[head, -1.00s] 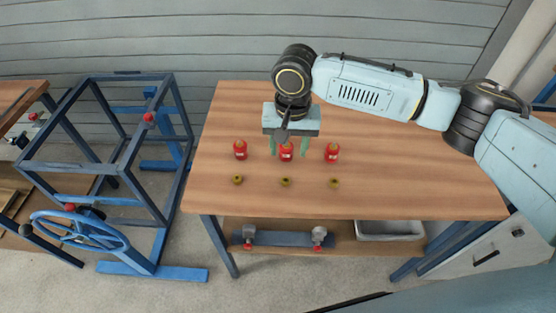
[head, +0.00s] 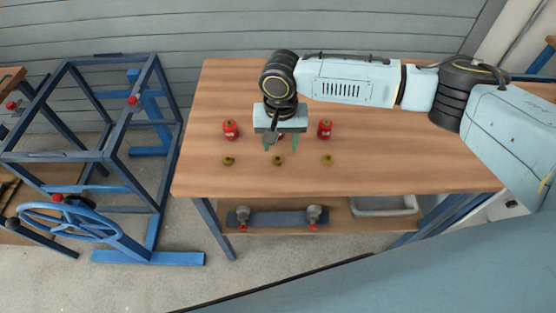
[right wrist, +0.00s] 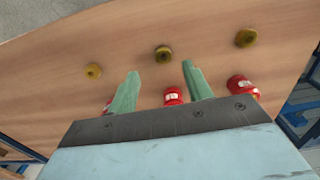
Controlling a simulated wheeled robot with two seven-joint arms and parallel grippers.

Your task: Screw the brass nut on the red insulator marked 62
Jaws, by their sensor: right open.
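Three red insulators stand in a row on the workbench: the left (head: 231,131), the right (head: 325,129), and the middle one, hidden behind my gripper in the head view but visible in the right wrist view (right wrist: 173,96). Their numbers are too small to read, so I cannot tell which is 62. Three brass nuts lie in front of them: left (head: 228,161), middle (head: 278,160) and right (head: 327,160). My right gripper (head: 281,145) is open and empty, pointing down near the middle insulator and middle nut. My left gripper is not in view.
The wooden bench top (head: 400,165) is clear around the row. A lower shelf holds a grey-blue fixture (head: 277,218) and a grey tray (head: 384,206). A blue steel frame (head: 128,150) with a handwheel (head: 70,222) stands left of the bench.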

